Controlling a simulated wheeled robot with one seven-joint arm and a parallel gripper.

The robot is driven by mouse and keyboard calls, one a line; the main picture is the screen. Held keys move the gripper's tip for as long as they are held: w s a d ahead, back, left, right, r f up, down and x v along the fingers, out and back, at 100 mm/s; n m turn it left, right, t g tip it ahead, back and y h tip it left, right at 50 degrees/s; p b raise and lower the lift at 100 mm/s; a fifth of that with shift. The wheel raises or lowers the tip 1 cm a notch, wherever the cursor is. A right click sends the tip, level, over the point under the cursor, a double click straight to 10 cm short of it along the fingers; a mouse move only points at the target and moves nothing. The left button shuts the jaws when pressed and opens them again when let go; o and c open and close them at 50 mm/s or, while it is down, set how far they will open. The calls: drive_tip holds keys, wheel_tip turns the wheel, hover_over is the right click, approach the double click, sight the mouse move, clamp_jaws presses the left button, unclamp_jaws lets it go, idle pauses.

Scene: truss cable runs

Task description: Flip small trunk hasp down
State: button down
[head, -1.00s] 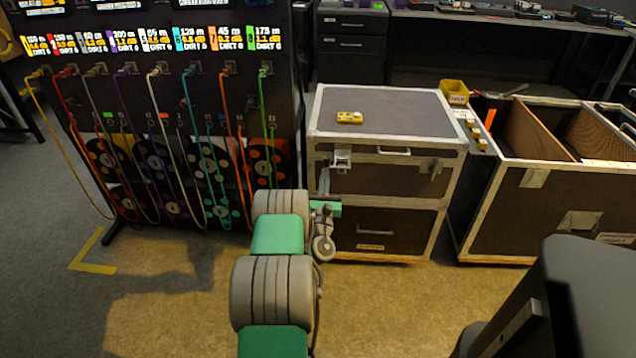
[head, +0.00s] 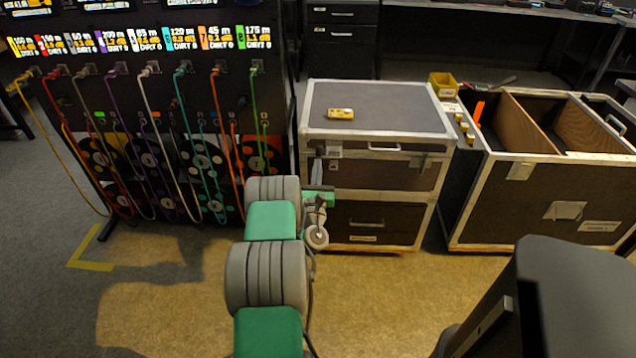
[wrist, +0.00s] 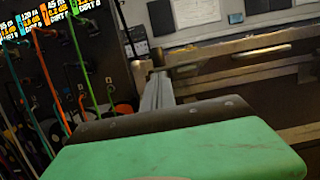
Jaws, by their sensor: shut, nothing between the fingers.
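The small trunk (head: 375,160) is the dark case with pale metal edges in the middle of the head view. A small metal hasp (head: 334,153) sits near its upper left front, just below the lid edge. I cannot tell whether its flap is up or down. A second metal fitting (head: 424,163) is at the front right. My gripper (head: 318,165) is shut and empty, its fingers pointing up at the trunk's left front, close to the left hasp. Contact cannot be told. In the wrist view the grey shut fingers (wrist: 157,90) reach toward the trunk edge (wrist: 215,52).
A yellow device (head: 340,114) lies on the trunk lid. An open case (head: 540,190) with wooden dividers stands at the right. A rack with coloured cables (head: 150,120) is at the left. A yellow bin (head: 443,84) sits behind.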

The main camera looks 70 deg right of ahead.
drive_tip(key=r, duration=0.2)
drive_tip(key=shift+w+d+r+h, duration=0.3)
drive_tip(key=shift+d+r, duration=0.05)
wheel_tip(320, 180, down, 7)
drive_tip(key=a+b, duration=0.2)
drive_tip(key=b, duration=0.4)
drive_tip(key=s+a+r, duration=0.3)
drive_tip(key=a+r, duration=0.3)
drive_tip(key=a, duration=0.1)
drive_tip(key=shift+s+a+r+b, duration=0.15)
drive_tip(key=shift+a+b, duration=0.15)
drive_tip(key=shift+b, duration=0.1)
